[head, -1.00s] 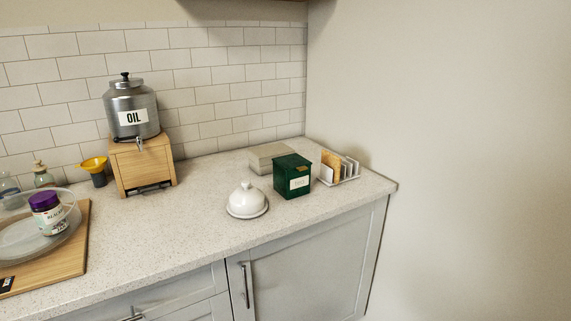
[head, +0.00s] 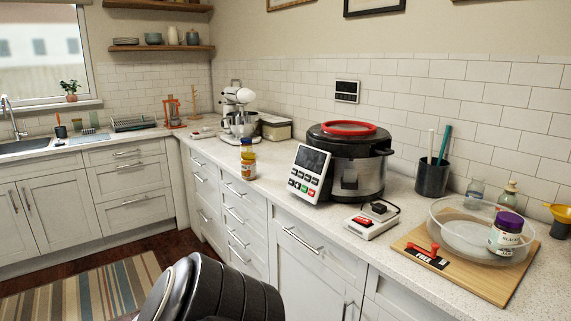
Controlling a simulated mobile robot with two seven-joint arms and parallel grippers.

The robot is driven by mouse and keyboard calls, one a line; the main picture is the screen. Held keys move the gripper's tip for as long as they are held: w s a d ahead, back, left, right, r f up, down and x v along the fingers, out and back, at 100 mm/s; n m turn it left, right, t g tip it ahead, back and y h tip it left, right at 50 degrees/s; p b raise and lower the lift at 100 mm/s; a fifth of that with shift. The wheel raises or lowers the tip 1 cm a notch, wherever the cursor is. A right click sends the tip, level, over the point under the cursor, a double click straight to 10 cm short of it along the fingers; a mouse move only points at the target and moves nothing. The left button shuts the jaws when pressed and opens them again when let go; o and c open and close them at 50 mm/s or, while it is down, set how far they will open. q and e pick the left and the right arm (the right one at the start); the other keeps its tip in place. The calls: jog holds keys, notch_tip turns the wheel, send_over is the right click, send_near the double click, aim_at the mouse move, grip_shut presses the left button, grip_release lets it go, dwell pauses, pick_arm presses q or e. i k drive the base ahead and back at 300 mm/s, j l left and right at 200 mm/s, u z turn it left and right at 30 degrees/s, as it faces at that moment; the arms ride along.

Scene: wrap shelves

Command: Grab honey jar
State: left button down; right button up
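Another jar (head: 506,233) with a purple lid and white label stands in a clear round dish at the right. Neither of my grippers is in view. A dark ringed part of my arm shows at the bottom, well below the counter jar.
A keypad device (head: 309,174) and a large cooker (head: 347,160) stand right of the small jar. A stand mixer (head: 238,112) is behind it. A small scale-like device (head: 372,219) and a wooden board (head: 480,276) lie farther right. Counter in front of the jar is narrow.

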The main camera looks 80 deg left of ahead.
aim_at(248, 167)
jog(key=u, duration=2.8)
jog(key=z, duration=0.55)
jog(key=i+j+z, duration=0.25)
jog(key=z, duration=0.15)
jog(key=i+j+z, duration=0.15)
jog(key=j+z, duration=0.2)
jog(key=i+j+z, duration=0.15)
jog(key=j, duration=0.2)
jog(key=i+j+z, duration=0.2)
jog(key=j, duration=0.15)
jog(key=i+j, duration=0.1)
jog(key=j, duration=0.25)
jog(key=i+j, duration=0.1)
jog(key=j, duration=0.3)
jog(key=i+j+z, duration=0.1)
jog(key=j, duration=0.25)
jog(key=i+j, duration=0.1)
jog(key=j, duration=0.25)
